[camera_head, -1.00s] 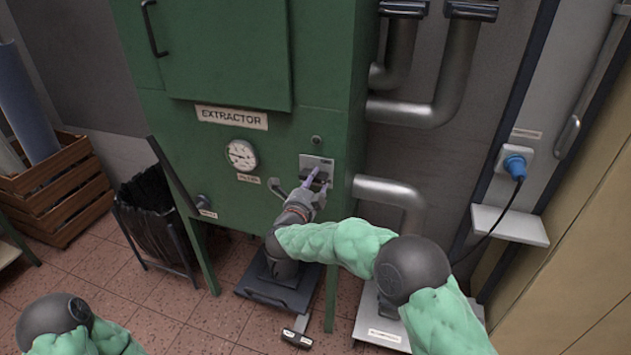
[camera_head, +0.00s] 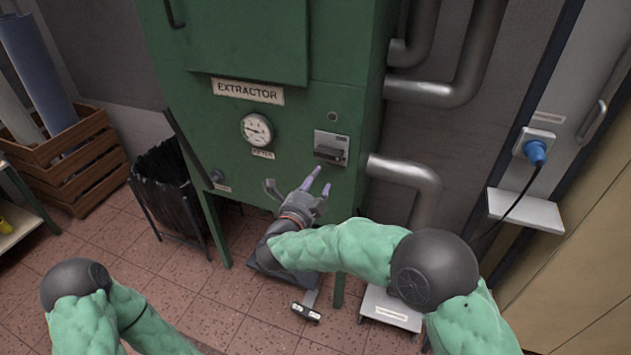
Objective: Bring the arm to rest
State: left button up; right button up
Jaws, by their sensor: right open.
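My right gripper (camera_head: 319,187) is in front of the green extractor cabinet (camera_head: 230,130), just below its small metal switch plate (camera_head: 331,148). Its two purple-grey fingertips are apart and nothing shows between them. There is a gap in the picture between the fingertips and the dark handle on the plate. My right arm comes in from the lower right in a green sleeve. My left arm shows at the lower left, but its gripper is out of the picture.
Metal pipes (camera_head: 404,174) run out of the cabinet's right side. A blue plug (camera_head: 536,151) sits in a wall socket above a small white shelf (camera_head: 525,209). A black bin (camera_head: 165,195) and wooden crate (camera_head: 82,165) stand left. A hammer (camera_head: 306,307) lies on the floor.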

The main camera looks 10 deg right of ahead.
jog(key=s+a+f+n+g+y+p, duration=0.15)
jog(key=f+n+y, duration=0.45)
jog(key=f, duration=0.6)
jog(key=s+f+n+g+y+p, duration=0.3)
jog(key=f+n, duration=0.5)
jog(key=f, duration=0.4)
jog(key=s+a+f+n+g+y+p, duration=0.1)
jog(key=s+f+n+g, duration=0.2)
jog(key=s, duration=0.6)
jog(key=s+a+f+n+g+y+p, duration=0.1)
jog(key=s+f, duration=0.4)
jog(key=s, duration=0.5)
jog(key=s+a+f+n+g+y+p, duration=0.1)
jog(key=s+f+n+g+y, duration=0.2)
jog(key=s+g, duration=0.3)
jog(key=s+f+n, duration=0.1)
jog(key=s, duration=0.2)
jog(key=shift+s+a+f+n, duration=0.15)
jog(key=shift+a+f+n, duration=0.05)
jog(key=shift+a+n, duration=0.1)
jog(key=shift+c, duration=1.3)
jog(key=shift+d, duration=0.1)
